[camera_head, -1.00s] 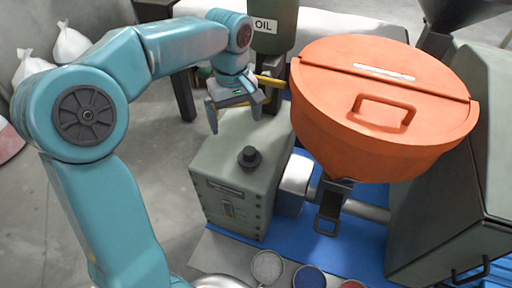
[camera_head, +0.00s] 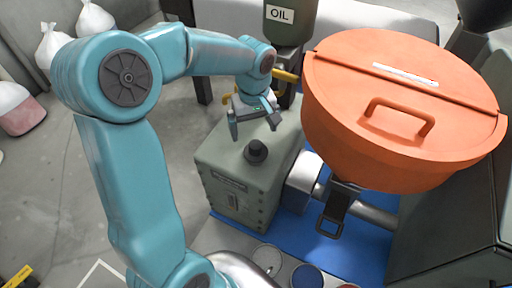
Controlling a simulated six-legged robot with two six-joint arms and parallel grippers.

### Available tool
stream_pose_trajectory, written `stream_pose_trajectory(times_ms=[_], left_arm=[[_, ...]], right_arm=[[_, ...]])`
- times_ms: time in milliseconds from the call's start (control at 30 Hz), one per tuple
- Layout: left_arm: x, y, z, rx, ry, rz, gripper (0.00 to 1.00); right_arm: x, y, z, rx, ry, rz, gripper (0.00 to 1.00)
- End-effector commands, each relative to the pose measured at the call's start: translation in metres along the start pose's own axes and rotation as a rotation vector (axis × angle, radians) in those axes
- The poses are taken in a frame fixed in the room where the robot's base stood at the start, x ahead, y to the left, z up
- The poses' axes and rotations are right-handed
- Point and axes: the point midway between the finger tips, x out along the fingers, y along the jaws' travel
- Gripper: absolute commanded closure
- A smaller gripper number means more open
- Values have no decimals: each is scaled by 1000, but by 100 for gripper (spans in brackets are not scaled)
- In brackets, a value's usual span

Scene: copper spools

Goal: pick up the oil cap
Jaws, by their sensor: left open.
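The black oil cap (camera_head: 256,151) sits on top of the grey-green metal box (camera_head: 235,185), near the middle of the view. My left gripper (camera_head: 254,134) is above the box, just above and behind the cap in the picture. Its two fingers are spread and point down, with nothing between them. Whether the fingers touch the cap or box cannot be told, but they look apart from the cap. My right gripper is not in view.
A large orange lidded hopper (camera_head: 400,110) with a handle stands close on the right. A dark tank labelled OIL (camera_head: 290,25) and a yellow lever (camera_head: 285,76) are behind the gripper. Round containers (camera_head: 307,277) stand at the front. White sacks (camera_head: 95,20) lie at the back left.

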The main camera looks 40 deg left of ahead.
Motion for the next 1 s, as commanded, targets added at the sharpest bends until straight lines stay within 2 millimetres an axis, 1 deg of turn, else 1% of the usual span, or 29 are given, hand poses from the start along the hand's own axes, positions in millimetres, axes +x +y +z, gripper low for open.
stream_pose_trajectory(times_ms=[33,100,267,433,533,633,833,867,900,967,1000], left_arm=[[8,0,0,0,-1,-3,0],[16,1,0,0,-1,-2,0],[26,2,0,0,-1,-1,0],[53,3,4,1,-4,-3,0],[67,4,2,0,-1,-2,0],[73,4,2,-1,0,0,0],[74,4,2,-1,1,1,0],[74,4,2,0,1,1,10],[74,4,2,0,1,1,23],[73,4,2,0,1,1,42],[73,4,2,0,1,1,55]], right_arm=[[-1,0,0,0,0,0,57],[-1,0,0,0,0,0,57],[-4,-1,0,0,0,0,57],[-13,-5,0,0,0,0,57],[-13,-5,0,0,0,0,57],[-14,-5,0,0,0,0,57],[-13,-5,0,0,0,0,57],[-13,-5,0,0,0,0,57],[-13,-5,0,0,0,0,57],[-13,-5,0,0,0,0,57],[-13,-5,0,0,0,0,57]])
